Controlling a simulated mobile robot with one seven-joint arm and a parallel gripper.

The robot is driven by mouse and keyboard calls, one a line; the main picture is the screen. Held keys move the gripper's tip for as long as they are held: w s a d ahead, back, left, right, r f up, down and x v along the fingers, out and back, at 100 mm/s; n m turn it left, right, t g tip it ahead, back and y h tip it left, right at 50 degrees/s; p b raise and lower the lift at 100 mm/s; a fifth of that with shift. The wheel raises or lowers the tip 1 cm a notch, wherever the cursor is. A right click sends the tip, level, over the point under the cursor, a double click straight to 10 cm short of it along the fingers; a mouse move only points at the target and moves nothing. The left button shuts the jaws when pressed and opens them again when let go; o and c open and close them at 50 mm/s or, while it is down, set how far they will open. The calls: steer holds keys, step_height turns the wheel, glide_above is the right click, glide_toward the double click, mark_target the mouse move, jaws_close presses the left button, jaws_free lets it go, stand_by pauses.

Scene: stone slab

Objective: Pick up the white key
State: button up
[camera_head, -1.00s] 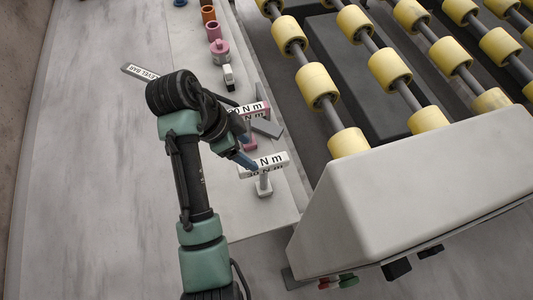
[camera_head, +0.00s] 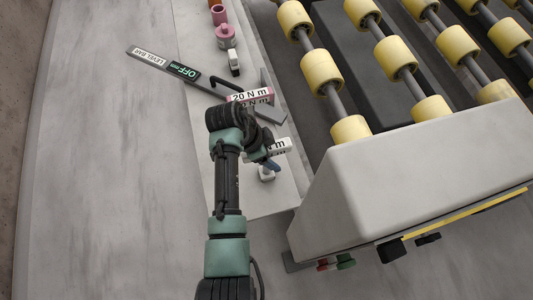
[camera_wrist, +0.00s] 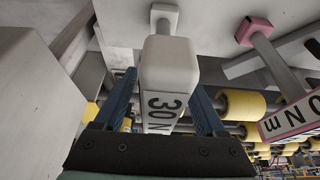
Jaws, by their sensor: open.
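The white key (camera_head: 282,146) is a T-shaped piece marked "30 N m", standing near the right edge of the stone slab (camera_head: 205,150). My arm partly hides it in the head view. My gripper (camera_head: 271,164) is at the key, on its near side. In the wrist view the key's white head (camera_wrist: 168,62) lies between the two blue fingers of my gripper (camera_wrist: 164,84). The fingers are apart, with a visible gap on the left side; contact on the right cannot be told.
A pink key (camera_head: 250,97) marked "20 N m" stands just behind. A level bar (camera_head: 170,67) and a black hex key (camera_head: 228,88) lie further back. A pink pot (camera_head: 230,38) is beyond. The roller conveyor (camera_head: 390,170) stands close on the right. The slab's left is clear.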

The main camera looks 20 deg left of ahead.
jaws_close()
stand_by(0.4)
steer(key=shift+w, duration=0.1)
stand_by(1.0)
